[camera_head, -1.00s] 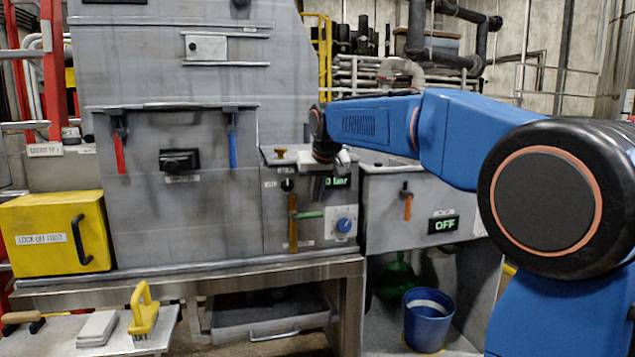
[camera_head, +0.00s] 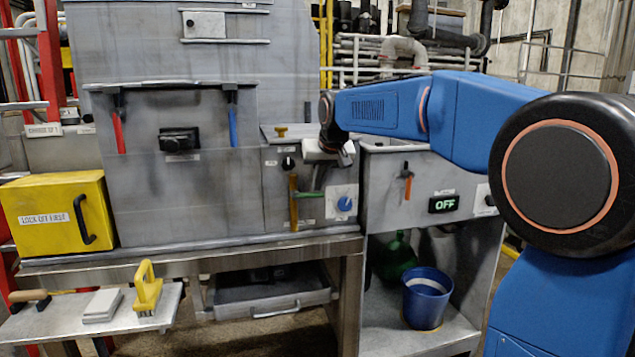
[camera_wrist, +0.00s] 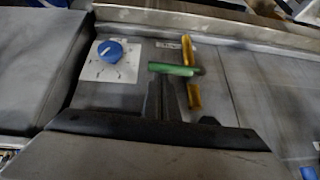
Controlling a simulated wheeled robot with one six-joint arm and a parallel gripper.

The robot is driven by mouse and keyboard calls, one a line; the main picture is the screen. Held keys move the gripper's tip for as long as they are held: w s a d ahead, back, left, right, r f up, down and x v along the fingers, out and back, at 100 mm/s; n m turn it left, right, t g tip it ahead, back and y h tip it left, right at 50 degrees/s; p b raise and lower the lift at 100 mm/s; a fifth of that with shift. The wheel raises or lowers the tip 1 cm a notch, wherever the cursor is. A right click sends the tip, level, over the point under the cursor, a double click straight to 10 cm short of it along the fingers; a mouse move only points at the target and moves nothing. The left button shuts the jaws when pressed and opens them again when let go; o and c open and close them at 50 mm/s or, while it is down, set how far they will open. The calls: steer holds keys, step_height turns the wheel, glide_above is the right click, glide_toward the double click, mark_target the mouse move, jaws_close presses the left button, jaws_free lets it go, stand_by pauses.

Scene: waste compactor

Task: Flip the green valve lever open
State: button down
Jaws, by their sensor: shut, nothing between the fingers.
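The green valve lever (camera_head: 310,194) is on the grey control panel. It sticks out level to the right from an upright brass-yellow pipe (camera_head: 293,212). The wrist view shows the panel turned around: the lever (camera_wrist: 172,69) lies level across the pipe (camera_wrist: 189,62). My gripper (camera_head: 346,160) is in front of the panel, above and a little right of the lever. In the wrist view its shut, empty fingers (camera_wrist: 160,84) end close beside the lever, overlapping its edge in the picture. I cannot tell whether they touch it.
A blue knob (camera_head: 344,204) on a white plate is right of the lever. An orange-handled switch (camera_head: 408,183) and an "OFF" display (camera_head: 443,204) are further right. A yellow box (camera_head: 55,215) stands left. A blue bucket (camera_head: 426,298) is below.

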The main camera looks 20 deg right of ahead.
mark_target(321, 193)
steer(key=f+y, duration=0.1)
steer(key=y, duration=0.1)
steer(key=d+f+m+y, duration=0.1)
steer(key=f, duration=0.1)
steer(key=shift+d+f+m+y, duration=0.1)
steer(key=shift+d+m+y, duration=0.05)
steer(key=shift+m+y, duration=0.2)
steer(key=a+f+m+t+y, duration=0.1)
steer(key=f+y, duration=0.1)
steer(key=y, duration=0.1)
steer(key=a+f+m+t+y, duration=0.1)
steer(key=f+m+y, duration=0.1)
steer(key=y, duration=0.1)
steer(key=f+m+y, duration=0.1)
steer(key=f+y, duration=0.2)
steer(key=shift+a+t+y, duration=0.25)
steer(key=shift+a+t, duration=0.15)
steer(key=shift+a+f, duration=0.15)
steer(key=shift+a, duration=0.2)
steer(key=shift+a+f, duration=0.1)
